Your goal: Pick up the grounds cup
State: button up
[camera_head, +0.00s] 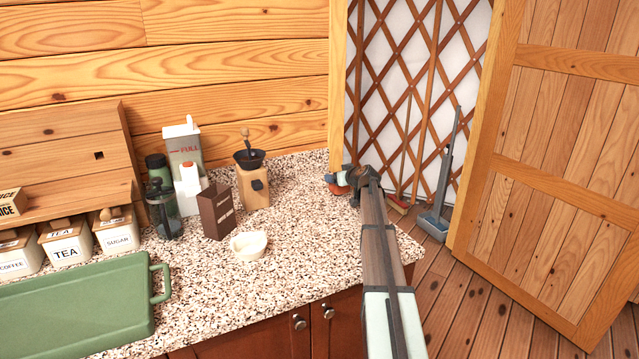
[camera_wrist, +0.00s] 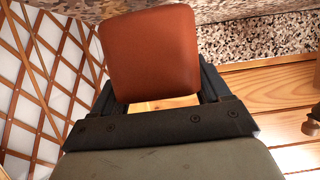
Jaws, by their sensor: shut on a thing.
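The grounds cup, as I take it, is the plain reddish-brown thing with rounded corners (camera_wrist: 152,52) between my fingers in the wrist view. My gripper (camera_wrist: 155,85) is shut on it, with one dark finger on each side. In the head view my gripper (camera_head: 349,178) is at the far right end of the speckled counter (camera_head: 300,220). A small patch of the reddish-brown cup (camera_head: 341,178) shows left of the gripper there, and most of it is hidden. I cannot tell whether it touches the counter.
A wooden grinder (camera_head: 254,185), a brown box (camera_head: 216,212) and a white bowl (camera_head: 249,245) stand left of my arm. A green tray (camera_head: 75,305) lies at front left. Counter between bowl and arm is clear.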

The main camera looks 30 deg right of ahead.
jog(key=w+d, duration=0.1)
jog(key=d, duration=1.2)
jog(key=shift+w+d, duration=0.2)
jog(key=shift+d, duration=0.1)
jog(key=a+r+y, duration=0.1)
jog(key=a, duration=0.4)
jog(key=s+a+r+n, duration=0.1)
jog(key=a, duration=0.4)
jog(key=s+a+r+n+y, duration=0.1)
jog(key=a, duration=0.5)
jog(key=shift+s+y, duration=0.25)
jog(key=shift+y, duration=0.05)
jog(key=s+a+r+n+g+y, duration=0.1)
jog(key=s+a+n+y, duration=0.1)
jog(key=s+a, duration=0.5)
jog(key=s+a+r+n+g+y, duration=0.1)
jog(key=s+a, duration=0.5)
jog(key=a, duration=1.4)
jog(key=s+a+r+n+g+y, duration=0.2)
jog(key=s+a, duration=0.5)
jog(key=a, duration=0.6)
jog(key=shift+s+a+r+n+y, duration=0.3)
jog(key=shift+r+n+y, duration=0.2)
jog(key=shift+n+y, duration=0.5)
jog(key=shift+d, duration=0.1)
